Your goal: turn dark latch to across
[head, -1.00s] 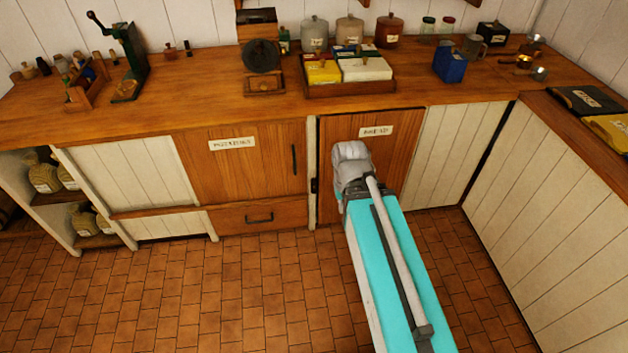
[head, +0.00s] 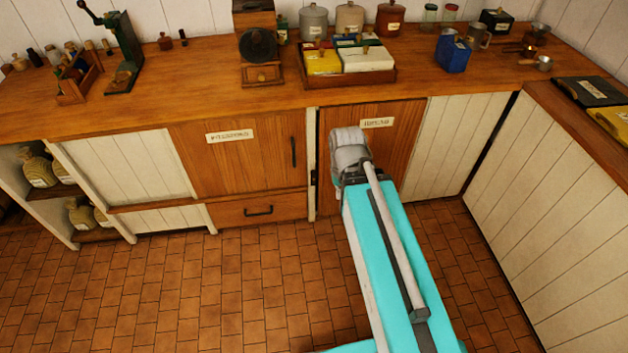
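A small dark fitting (head: 314,177), which may be the dark latch, shows at the left edge of the right wooden cupboard door (head: 392,150). It is too small to tell whether it stands upright or across. My arm reaches up to this door, and its grey wrist end is in front of the door's left part, just right of the fitting. My gripper's fingers are hidden behind the wrist, so I cannot see whether they touch anything. The door looks shut and bears a white label (head: 377,123).
Left of it are another labelled door (head: 240,165) with a dark handle and a drawer (head: 258,210). The wooden counter (head: 200,105) above holds a grinder, a tray of boxes and canisters. White panelled cabinets (head: 560,200) close off the right. The tiled floor (head: 200,290) is clear.

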